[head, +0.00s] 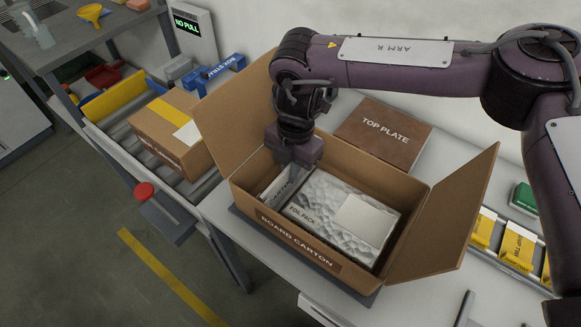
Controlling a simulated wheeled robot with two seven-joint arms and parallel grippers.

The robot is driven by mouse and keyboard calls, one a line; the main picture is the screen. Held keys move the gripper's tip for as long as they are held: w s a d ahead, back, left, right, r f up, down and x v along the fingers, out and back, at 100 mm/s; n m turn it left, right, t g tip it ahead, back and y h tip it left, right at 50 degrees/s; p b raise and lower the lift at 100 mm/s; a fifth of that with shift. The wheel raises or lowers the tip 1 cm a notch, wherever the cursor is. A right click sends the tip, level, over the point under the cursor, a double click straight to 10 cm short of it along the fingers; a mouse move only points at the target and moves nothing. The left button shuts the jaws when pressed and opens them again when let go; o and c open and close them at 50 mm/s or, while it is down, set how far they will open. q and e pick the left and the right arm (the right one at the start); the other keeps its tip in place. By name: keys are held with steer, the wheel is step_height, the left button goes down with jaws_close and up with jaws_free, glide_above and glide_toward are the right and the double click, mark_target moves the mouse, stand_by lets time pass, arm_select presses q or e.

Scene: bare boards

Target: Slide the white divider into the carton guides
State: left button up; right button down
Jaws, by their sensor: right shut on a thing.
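The open board carton (300,248) stands on the bench, flaps raised at left and right. A large silver foil pack (345,215) with a blank pale label fills most of its inside. My right gripper (297,162) points down into the left back part of the carton, shut on what appears to be the white divider (297,188). Only a narrow pale strip shows beside the foil pack. Another printed pale surface (275,184) shows left of it, below the gripper. The fingertips and the carton guides are hidden, so I cannot tell how the divider sits in them. My left gripper is out of view.
A brown top plate (385,134) lies behind the carton. A taped box (172,130) sits on the roller conveyor to the left, near a red button (144,191). Yellow packets (515,246) stand at the right. The raised right flap (445,220) borders the carton.

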steer(key=c, duration=1.5)
jaws_free()
steer(key=r, duration=0.5)
steer(key=r+b, duration=0.1)
steer(key=r, duration=0.1)
steer(key=shift+w+d+r, duration=0.3)
steer(key=shift+w+r, duration=0.05)
steer(key=shift+w, duration=0.05)
